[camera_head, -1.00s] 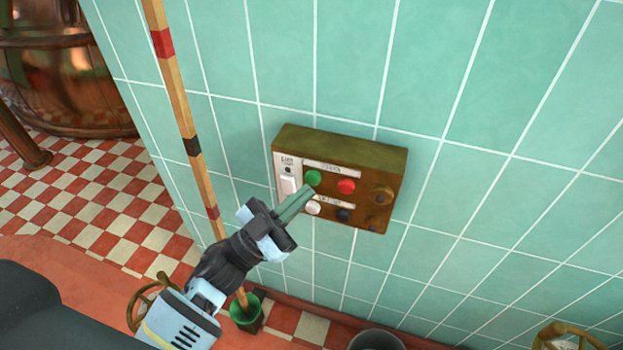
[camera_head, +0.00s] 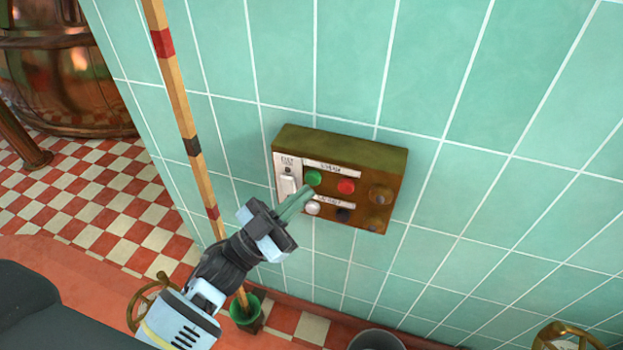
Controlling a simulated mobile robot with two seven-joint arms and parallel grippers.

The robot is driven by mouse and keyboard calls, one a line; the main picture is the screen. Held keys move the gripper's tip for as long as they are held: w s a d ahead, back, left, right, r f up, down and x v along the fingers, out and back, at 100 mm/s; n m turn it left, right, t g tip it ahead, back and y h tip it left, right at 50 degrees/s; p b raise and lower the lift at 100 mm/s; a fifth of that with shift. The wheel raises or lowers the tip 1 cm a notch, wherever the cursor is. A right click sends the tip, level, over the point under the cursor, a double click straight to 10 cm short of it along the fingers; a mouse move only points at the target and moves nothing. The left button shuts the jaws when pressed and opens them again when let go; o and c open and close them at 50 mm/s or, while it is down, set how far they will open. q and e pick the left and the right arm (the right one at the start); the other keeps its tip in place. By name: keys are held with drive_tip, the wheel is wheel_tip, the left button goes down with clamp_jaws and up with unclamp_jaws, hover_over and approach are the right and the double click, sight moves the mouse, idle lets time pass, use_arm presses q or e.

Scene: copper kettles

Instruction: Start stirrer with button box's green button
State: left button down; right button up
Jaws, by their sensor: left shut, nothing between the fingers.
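The button box (camera_head: 340,142) is a brown, worn box on the green tiled wall. Its green button (camera_head: 313,178) is at the upper left of the front, with a red button (camera_head: 346,187) to its right. A white button (camera_head: 313,208) and a dark button (camera_head: 343,215) sit below. A white switch plate (camera_head: 287,185) is at the left end. My left gripper (camera_head: 308,192) is shut and empty. Its green fingertips appear just below the green button, between it and the white button; whether they touch the box I cannot tell. My right gripper is not in view.
A striped wooden pole (camera_head: 190,145) stands left of the box, its foot in a green holder (camera_head: 247,312). A grey bucket (camera_head: 377,340) and a brass valve wheel (camera_head: 567,338) are at the bottom. A copper kettle (camera_head: 65,70) stands at the far left.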

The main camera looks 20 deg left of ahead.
use_arm(q)
drive_tip(key=shift+w, duration=0.1)
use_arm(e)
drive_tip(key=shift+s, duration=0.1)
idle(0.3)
use_arm(q)
drive_tip(key=shift+w, duration=0.35)
drive_tip(key=shift+w, duration=0.45)
idle(0.7)
drive_tip(key=shift+s, duration=0.15)
drive_tip(key=shift+s+p, duration=0.35)
drive_tip(key=shift+s, duration=0.4)
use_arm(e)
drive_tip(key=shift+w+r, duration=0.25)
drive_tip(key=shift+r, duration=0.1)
use_arm(q)
drive_tip(key=s+p, duration=0.1)
drive_tip(key=s, duration=0.4)
drive_tip(key=shift+a, duration=0.1)
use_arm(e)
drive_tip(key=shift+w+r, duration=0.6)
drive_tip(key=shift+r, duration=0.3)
